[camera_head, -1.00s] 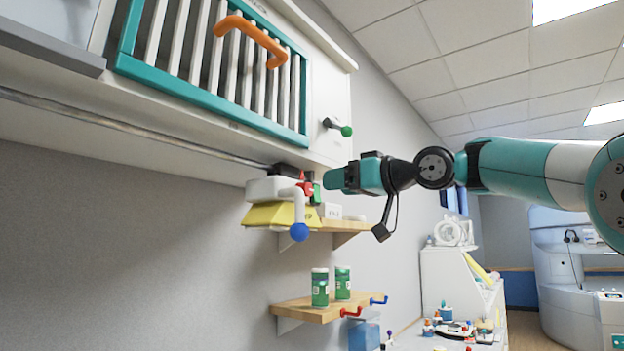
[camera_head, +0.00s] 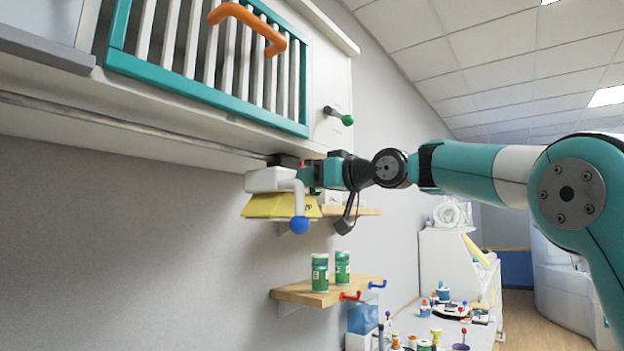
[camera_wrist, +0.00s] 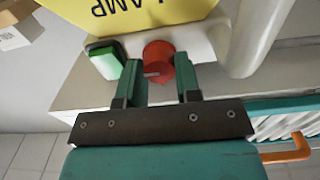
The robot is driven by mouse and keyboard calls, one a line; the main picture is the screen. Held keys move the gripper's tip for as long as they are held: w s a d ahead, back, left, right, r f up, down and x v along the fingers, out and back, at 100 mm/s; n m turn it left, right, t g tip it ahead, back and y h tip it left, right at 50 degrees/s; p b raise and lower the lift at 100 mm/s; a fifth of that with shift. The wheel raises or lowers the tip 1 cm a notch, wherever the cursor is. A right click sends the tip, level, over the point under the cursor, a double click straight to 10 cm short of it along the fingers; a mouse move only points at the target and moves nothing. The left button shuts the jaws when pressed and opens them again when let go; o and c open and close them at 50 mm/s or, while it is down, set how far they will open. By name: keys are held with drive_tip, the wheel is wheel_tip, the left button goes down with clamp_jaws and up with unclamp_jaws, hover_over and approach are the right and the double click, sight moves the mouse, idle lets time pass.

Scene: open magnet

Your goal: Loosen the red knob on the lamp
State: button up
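The lamp has a white body (camera_head: 264,181) and a yellow shade (camera_head: 268,207) at the wall under the cabinet. In the wrist view its shade (camera_wrist: 135,10) reads "LAMP" and the red knob (camera_wrist: 158,56) stands out from the white body. A green button (camera_wrist: 104,62) is left of the knob. My gripper (camera_wrist: 160,64) is open, with one finger on each side of the knob. Small gaps seem to show between fingers and knob; contact is hard to judge. In the head view my gripper (camera_head: 313,175) is at the lamp's right end and mostly hides the knob.
A white arm with a blue ball (camera_head: 299,225) hangs from the lamp. The cabinet (camera_head: 200,110) with an orange handle is just above. Wooden shelves (camera_head: 300,293) below carry green-labelled containers. A green-tipped lever (camera_head: 340,116) sticks out of the cabinet's side.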

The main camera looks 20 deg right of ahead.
drive_tip(key=shift+f+n+b, duration=0.1)
drive_tip(key=shift+n+b, duration=0.25)
drive_tip(key=shift+n, duration=0.05)
drive_tip(key=n+b, duration=0.7)
drive_tip(key=n, duration=1)
drive_tip(key=shift+s+a, duration=0.1)
idle(0.6)
drive_tip(key=o, duration=0.9)
drive_tip(key=b+v, duration=0.5)
drive_tip(key=v, duration=1.2)
drive_tip(key=shift+s, duration=0.2)
